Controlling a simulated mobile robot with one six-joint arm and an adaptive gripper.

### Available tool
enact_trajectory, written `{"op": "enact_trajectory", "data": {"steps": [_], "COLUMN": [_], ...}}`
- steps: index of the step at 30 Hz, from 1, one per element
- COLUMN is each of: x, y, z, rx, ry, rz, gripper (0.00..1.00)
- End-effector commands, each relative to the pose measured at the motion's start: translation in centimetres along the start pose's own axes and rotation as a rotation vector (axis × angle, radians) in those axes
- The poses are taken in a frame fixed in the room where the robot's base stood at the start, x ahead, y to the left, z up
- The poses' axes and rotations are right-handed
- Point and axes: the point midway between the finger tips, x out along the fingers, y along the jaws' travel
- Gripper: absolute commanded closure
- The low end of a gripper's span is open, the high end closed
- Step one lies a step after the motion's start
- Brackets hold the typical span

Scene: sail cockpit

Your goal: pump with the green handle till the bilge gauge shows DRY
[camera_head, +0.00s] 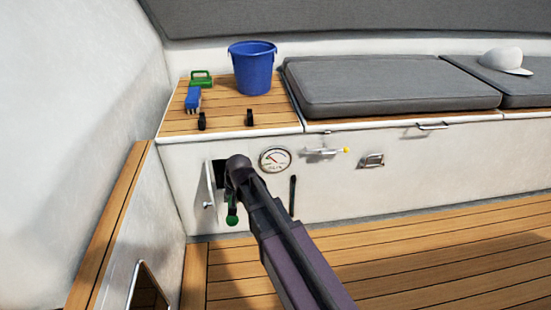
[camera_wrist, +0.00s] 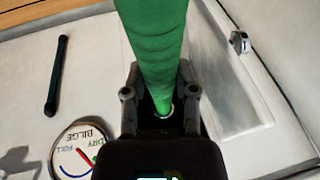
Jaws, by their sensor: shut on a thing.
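The green handle (camera_wrist: 155,45) fills the top middle of the wrist view, its lower end between my gripper's fingers (camera_wrist: 160,100). My gripper is shut on it. In the head view, the green handle (camera_head: 232,219) shows below my arm's end, in front of the locker wall by a dark opening; my arm hides much of it. The round bilge gauge (camera_head: 275,160) is on the wall to the right of my gripper. The wrist view shows the gauge (camera_wrist: 72,148) tilted and partly cut off, with FULL and DRY marks and a red needle; I cannot tell its exact reading.
A small hatch door (camera_head: 210,188) stands open left of the handle. A black rod (camera_head: 293,194) and a yellow-tipped lever (camera_head: 326,151) are on the wall to the right. A blue bucket (camera_head: 252,68) and blue brush (camera_head: 193,99) sit above. The wooden floor (camera_head: 430,260) is clear.

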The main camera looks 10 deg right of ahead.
Motion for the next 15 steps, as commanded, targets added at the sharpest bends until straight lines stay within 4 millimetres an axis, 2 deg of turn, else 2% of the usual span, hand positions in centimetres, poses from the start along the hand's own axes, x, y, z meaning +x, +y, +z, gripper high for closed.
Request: {"op": "enact_trajectory", "data": {"steps": [1,6,15], "x": [-0.9,-1.9,-1.9], "y": [-0.3,-0.5,-0.4], "z": [-0.7,-1.2,-1.1], "rx": [0.003,0.012,0.016], "ry": [-0.012,-0.061,-0.082], "rz": [0.0,0.005,0.006], "gripper": [1.0,1.0,1.0]}}
